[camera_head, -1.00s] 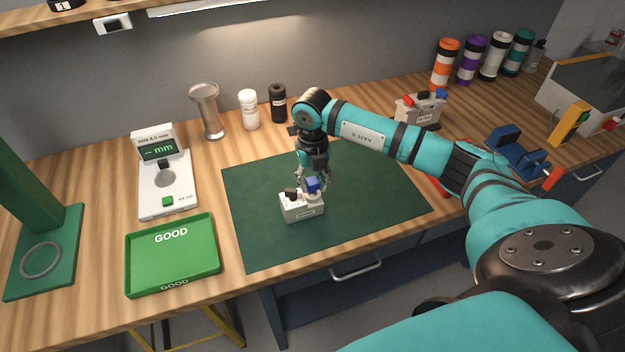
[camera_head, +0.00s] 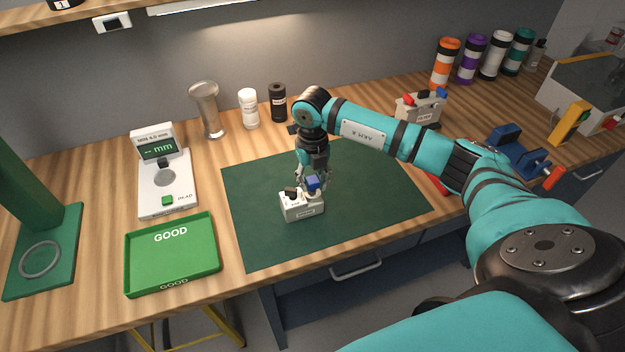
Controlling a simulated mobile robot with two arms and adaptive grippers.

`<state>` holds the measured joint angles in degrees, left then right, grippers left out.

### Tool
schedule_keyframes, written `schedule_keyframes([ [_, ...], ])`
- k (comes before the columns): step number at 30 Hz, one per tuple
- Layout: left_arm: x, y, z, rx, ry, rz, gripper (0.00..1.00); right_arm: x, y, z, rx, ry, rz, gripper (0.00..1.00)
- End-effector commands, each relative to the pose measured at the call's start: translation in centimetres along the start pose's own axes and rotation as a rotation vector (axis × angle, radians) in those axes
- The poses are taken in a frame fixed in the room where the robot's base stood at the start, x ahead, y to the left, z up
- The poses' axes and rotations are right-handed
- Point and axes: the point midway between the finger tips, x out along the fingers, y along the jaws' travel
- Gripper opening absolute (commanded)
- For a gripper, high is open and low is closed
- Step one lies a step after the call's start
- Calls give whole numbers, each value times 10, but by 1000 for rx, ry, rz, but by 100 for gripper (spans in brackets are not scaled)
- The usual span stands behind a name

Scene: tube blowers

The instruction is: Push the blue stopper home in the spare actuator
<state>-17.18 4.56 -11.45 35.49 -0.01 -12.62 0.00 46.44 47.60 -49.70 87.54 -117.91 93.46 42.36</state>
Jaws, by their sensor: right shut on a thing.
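A small pale grey actuator (camera_head: 301,209) stands on the dark green mat, with a black part on its top left and a blue stopper (camera_head: 313,184) at its top right. My right gripper (camera_head: 314,178) reaches down from above and behind, shut on the blue stopper. The stopper's lower end is too small to make out, so I cannot tell how deep it sits. A second grey unit (camera_head: 419,111) with a red and a blue top stands further back, partly behind my right arm. My left gripper is out of view.
Left of the mat (camera_head: 257,238) are a green GOOD tray (camera_head: 133,273) and a white gauge (camera_head: 153,192). A metal cup, a white bottle and a black bottle stand behind it. Blue, red and yellow fixtures lie at the right. The mat's front is clear.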

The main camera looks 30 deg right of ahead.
Motion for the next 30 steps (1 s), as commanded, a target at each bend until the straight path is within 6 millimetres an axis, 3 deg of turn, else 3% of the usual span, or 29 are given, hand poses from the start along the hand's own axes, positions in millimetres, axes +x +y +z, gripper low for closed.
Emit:
schedule_keyframes([
  [30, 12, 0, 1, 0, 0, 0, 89, 15, 0, 0, 0, 1, 0, 6],
])
